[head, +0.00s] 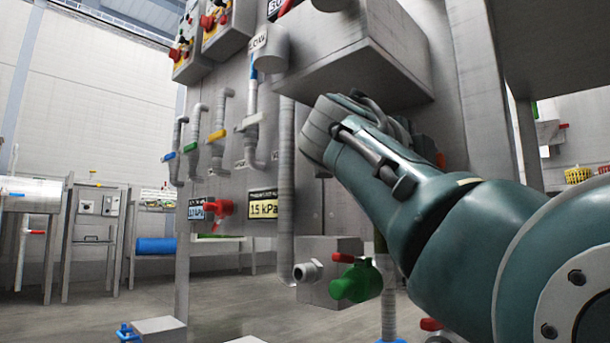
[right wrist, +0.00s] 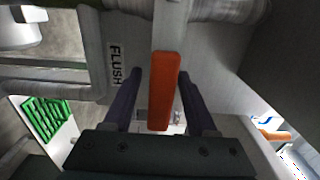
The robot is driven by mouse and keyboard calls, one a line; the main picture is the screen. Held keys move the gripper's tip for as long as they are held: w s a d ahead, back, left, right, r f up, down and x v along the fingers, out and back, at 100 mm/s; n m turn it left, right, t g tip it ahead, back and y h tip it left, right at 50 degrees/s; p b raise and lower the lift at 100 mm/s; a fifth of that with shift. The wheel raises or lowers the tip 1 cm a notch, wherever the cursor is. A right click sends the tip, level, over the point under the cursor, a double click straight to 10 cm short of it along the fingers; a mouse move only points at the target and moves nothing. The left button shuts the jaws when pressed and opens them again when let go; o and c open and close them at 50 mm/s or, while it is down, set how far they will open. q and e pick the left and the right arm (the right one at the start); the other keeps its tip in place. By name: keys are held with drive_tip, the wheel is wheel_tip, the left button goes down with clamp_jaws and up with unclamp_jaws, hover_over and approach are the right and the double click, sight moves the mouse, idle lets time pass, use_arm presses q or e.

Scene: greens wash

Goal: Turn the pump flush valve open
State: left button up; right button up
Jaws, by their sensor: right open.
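The flush valve's orange lever handle (right wrist: 163,95) hangs from a grey pipe in the right wrist view, beside a plate marked FLUSH (right wrist: 117,65). My right gripper (right wrist: 159,88) is open, with one dark finger on each side of the handle. The handle lies between the fingers in this view; I cannot tell whether they touch it. In the head view my right arm reaches in from the right, and its gripper is hidden behind the arm. My left gripper is in neither view.
In the head view a grey panel (head: 235,130) carries pipes with blue, green and yellow handles. A large metal box (head: 350,65) overhangs my arm. Below are a red valve (head: 220,208) and a green valve (head: 355,283). Open floor shows at left.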

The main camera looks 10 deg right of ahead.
drive_tip(key=shift+w, duration=0.1)
drive_tip(key=shift+a, duration=0.2)
drive_tip(key=shift+c, duration=1.2)
clamp_jaws()
drive_tip(key=shift+d+f, duration=0.1)
